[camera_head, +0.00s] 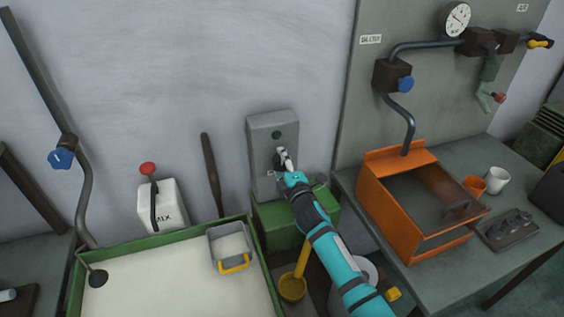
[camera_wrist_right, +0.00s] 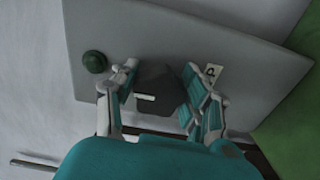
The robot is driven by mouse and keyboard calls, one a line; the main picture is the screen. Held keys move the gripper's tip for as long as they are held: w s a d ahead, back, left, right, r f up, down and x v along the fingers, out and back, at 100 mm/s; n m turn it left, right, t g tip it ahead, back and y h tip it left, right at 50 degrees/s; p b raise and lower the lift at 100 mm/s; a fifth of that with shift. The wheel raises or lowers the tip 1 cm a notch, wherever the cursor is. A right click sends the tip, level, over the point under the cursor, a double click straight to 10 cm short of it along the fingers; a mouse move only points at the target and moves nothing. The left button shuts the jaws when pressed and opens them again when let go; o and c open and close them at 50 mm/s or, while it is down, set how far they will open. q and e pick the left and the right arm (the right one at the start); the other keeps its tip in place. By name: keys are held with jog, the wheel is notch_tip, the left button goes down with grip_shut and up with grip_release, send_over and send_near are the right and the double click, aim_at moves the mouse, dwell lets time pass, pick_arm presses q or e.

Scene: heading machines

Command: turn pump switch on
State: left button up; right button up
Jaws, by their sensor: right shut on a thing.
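The grey pump switch box (camera_head: 262,128) stands against the wall on a green block. It has a dark green round lamp or button (camera_head: 276,134) near its top, also seen in the right wrist view (camera_wrist_right: 94,61). My right gripper (camera_head: 283,160) is at the box front, below the lamp. In the right wrist view, my right gripper (camera_wrist_right: 161,80) has its fingers on both sides of the dark switch knob (camera_wrist_right: 158,82) and is shut on it. A white pointer line shows on the knob, and a label partly reading "P" sits beside it. My left gripper is not in view.
A green-rimmed basin (camera_head: 258,262) with a grey container (camera_head: 229,240) is at lower left. A white MIX box (camera_head: 157,208) with a red-knobbed lever stands behind it. An orange tray (camera_head: 374,205) and cups (camera_head: 497,180) are on the right table.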

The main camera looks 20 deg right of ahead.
jog(key=shift+c, duration=0.7)
jog(key=shift+f+m, duration=0.1)
jog(key=shift+m, duration=0.2)
jog(key=m, duration=0.2)
jog(key=shift+f+m, duration=0.1)
jog(key=shift+m, duration=0.3)
jog(key=m, duration=0.5)
jog(key=shift+a+f+m+b, duration=0.1)
jog(key=shift+f+m+b, duration=0.05)
jog(key=shift+m+b, duration=0.15)
jog(key=m, duration=0.4)
jog(key=shift+a+f, duration=0.1)
jog(key=shift+a+m, duration=0.15)
jog(key=shift+m, duration=2.25)
